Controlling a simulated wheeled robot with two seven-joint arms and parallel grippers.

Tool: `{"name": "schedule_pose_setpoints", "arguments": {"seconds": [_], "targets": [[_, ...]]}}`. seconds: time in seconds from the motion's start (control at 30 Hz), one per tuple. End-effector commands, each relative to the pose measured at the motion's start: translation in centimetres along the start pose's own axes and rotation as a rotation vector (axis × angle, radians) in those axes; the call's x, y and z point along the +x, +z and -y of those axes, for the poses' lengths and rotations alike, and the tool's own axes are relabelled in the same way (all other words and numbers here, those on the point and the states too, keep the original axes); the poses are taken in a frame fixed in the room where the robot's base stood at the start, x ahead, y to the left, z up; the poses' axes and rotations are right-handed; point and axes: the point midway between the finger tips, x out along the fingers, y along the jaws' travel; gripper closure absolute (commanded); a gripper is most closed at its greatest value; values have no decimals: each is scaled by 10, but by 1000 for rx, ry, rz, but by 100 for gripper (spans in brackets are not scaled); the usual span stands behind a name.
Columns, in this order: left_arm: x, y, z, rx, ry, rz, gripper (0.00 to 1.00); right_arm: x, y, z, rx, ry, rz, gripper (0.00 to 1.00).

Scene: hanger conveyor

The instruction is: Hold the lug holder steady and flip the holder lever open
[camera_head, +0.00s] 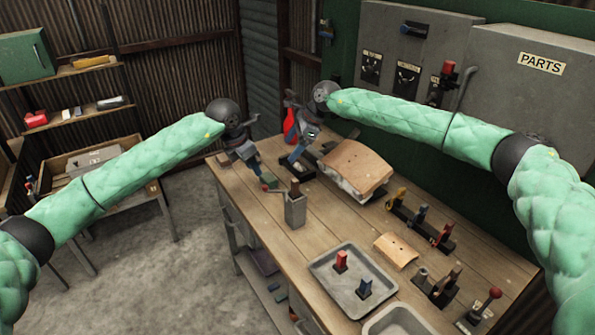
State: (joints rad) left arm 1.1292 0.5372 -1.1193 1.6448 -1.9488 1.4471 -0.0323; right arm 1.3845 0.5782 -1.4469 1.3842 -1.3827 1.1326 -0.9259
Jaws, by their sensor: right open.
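A grey upright block (296,211) stands on the workbench, with a brown piece at its top and a thin bar reaching out to its left. It looks like the lug holder with its lever, but I cannot be sure. My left gripper (262,179) points down near the outer end of that bar; whether it touches is too small to tell, and its jaw state is unclear. My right gripper (294,158) is open, behind and above the block, apart from it in the picture. A red lug (340,261) and a blue lug (364,288) stand upright in the grey tray (325,285).
A padded brown-topped block (357,168) lies right of my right gripper. A red bottle (290,124) stands behind. A rack (422,221) of small tools and a lever with a red knob (494,294) are at right. Bare bench (330,222) lies right of the block.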

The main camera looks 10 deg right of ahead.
Motion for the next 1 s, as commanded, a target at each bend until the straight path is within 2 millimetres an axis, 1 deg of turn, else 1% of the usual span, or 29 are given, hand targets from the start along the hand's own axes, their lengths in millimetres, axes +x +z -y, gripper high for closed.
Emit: {"name": "schedule_pose_setpoints", "arguments": {"seconds": [0.03, 0.13, 0.2, 0.33, 0.43, 0.57, 0.67, 1.0], "targets": [[0, 0, 0, 0, 0, 0, 64, 12, -2, -12, -71, 30, -74, 20], [0, 0, 0, 0, 0, 0, 64, 29, -11, -34, -196, 95, -222, 20], [0, 0, 0, 0, 0, 0, 64, 36, -17, -46, -265, 135, -312, 20], [0, 0, 0, 0, 0, 0, 64, 41, -26, -60, -352, 191, -432, 20], [0, 0, 0, 0, 0, 0, 64, 42, -30, -65, -384, 213, -482, 20], [0, 0, 0, 0, 0, 0, 64, 47, -35, -68, -399, 223, -504, 20], [0, 0, 0, 0, 0, 0, 64, 56, -41, -70, -399, 225, -505, 20], [0, 0, 0, 0, 0, 0, 64, 95, -62, -74, -397, 224, -502, 20]]}}
